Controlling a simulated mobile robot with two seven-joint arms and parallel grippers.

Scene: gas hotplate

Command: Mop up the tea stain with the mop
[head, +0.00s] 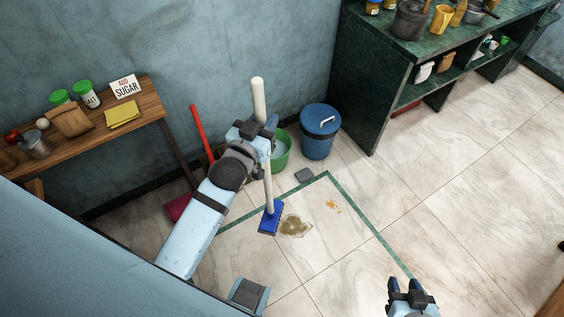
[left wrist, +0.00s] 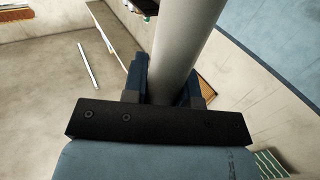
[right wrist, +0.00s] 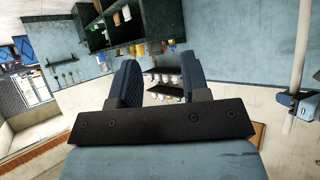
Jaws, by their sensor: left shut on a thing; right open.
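The mop has a pale handle (head: 259,98) and a blue head (head: 270,218). My left gripper (head: 262,132) is shut on the handle in its upper part and holds the mop nearly upright. The handle also shows between the fingers in the left wrist view (left wrist: 183,50). The brown tea stain (head: 294,225) lies on the tiled floor just right of the mop head, whose right edge is close to it or touching; I cannot tell which. My right gripper (head: 407,287) is open and empty at the bottom right of the head view, over the floor.
A green bucket (head: 281,152) and a blue lidded bin (head: 320,131) stand by the wall. A red-handled dustpan (head: 178,207) is left of my left arm. Floor to the right is clear.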

